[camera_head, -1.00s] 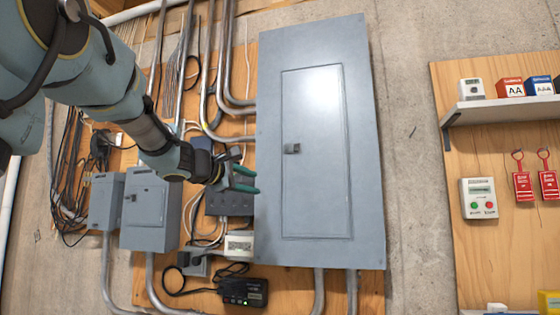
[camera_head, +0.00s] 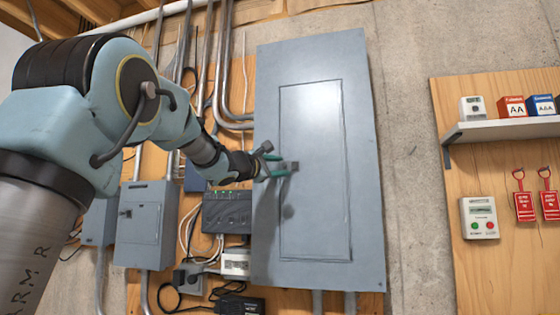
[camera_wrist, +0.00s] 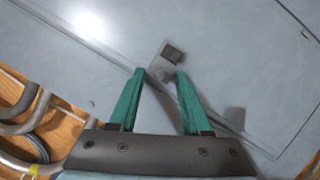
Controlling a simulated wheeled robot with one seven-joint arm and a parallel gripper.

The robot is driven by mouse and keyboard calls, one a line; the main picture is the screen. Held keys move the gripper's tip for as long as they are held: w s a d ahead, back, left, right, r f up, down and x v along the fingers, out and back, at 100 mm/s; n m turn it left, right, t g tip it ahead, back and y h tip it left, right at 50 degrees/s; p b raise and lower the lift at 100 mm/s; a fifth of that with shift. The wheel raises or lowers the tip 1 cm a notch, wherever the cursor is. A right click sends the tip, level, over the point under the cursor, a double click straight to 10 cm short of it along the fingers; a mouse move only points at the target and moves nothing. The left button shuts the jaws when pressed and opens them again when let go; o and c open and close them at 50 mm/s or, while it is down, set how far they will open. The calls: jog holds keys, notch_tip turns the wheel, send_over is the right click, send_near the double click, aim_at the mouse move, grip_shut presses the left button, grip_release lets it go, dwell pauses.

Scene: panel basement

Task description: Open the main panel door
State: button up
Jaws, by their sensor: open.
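The main panel (camera_head: 268,100) is a large grey box on the wall, with its inset door (camera_head: 322,190) shut flush in the frame. The door's small latch handle (camera_head: 290,167) is at the door's left edge. My gripper (camera_head: 284,168) is in front of the latch, its green fingers pointing at it. In the wrist view the latch (camera_wrist: 170,55) is just beyond and between the fingertips (camera_wrist: 160,74), which are spread apart. I cannot tell whether a fingertip touches it. My gripper hides part of the door's left edge in the head view.
Smaller grey boxes (camera_head: 146,225), a dark network box (camera_head: 228,212) and cables are left of the panel. Metal conduits (camera_head: 225,60) run above. At right are a shelf (camera_head: 500,132) and red lockout tags (camera_head: 525,205). The wall between is bare.

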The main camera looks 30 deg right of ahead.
jog(key=shift+w+d, duration=0.1)
jog(key=shift+d, duration=0.2)
grip_shut()
dwell(1.3)
